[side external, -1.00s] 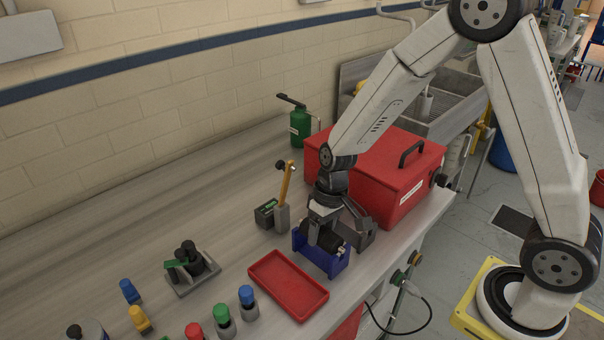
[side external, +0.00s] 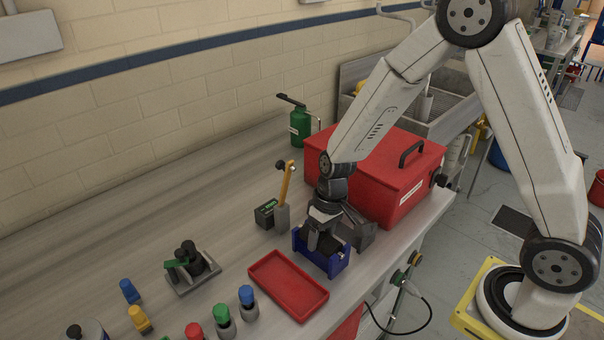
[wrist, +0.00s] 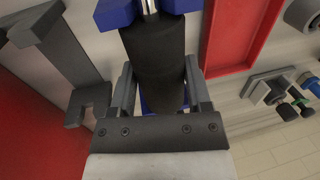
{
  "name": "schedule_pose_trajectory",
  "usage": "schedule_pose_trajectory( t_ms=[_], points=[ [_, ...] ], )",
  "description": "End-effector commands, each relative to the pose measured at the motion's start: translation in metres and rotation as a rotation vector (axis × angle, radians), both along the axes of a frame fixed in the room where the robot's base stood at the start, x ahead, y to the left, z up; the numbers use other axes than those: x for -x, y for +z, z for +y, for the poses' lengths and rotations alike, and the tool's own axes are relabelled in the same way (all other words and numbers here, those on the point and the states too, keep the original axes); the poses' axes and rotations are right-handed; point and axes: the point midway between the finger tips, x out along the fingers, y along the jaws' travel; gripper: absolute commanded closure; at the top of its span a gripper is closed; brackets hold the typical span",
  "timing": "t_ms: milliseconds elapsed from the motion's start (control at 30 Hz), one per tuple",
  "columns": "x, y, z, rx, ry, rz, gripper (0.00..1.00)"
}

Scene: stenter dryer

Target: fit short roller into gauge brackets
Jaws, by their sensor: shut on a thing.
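The short roller (wrist: 155,50) is black with a bright metal shaft end, and my gripper (wrist: 160,85) is shut around its body in the wrist view. The blue gauge brackets (side external: 333,266) stand near the bench's front edge. In the wrist view a blue bracket (wrist: 117,13) shows on each side of the shaft end. My gripper (side external: 322,240) points down between the blue bracket walls in the side view. The roller is mostly hidden there by my gripper, and I cannot tell whether its far shaft end is seated.
A red tray (side external: 289,285) lies just left of the brackets. A grey block (side external: 360,232) stands close on the right, with a red toolbox (side external: 400,190) behind it. A grey holder with a yellow handle (side external: 284,205) is behind.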

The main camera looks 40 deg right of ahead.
Motion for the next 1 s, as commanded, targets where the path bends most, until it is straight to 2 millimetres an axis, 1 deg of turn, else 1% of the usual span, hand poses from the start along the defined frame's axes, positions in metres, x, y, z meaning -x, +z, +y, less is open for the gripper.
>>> schedule_pose_trajectory(
  t_ms=[333,367,400,433,467,767,1000],
  points=[
    [0.000,-0.006,0.000,0.000,0.000,0.001,1.00],
    [0.000,-0.006,0.000,0.000,0.000,0.000,0.28],
    [0.000,-0.006,0.000,0.000,0.000,0.000,0.15],
    [0.000,-0.006,0.000,0.000,0.000,0.000,0.06],
    [0.000,-0.006,0.000,0.000,0.000,0.000,0.00],
    [0.000,-0.005,0.000,0.000,0.000,0.001,0.00],
    [0.000,0.006,-0.002,-0.001,0.001,-0.001,0.00]
  ],
)
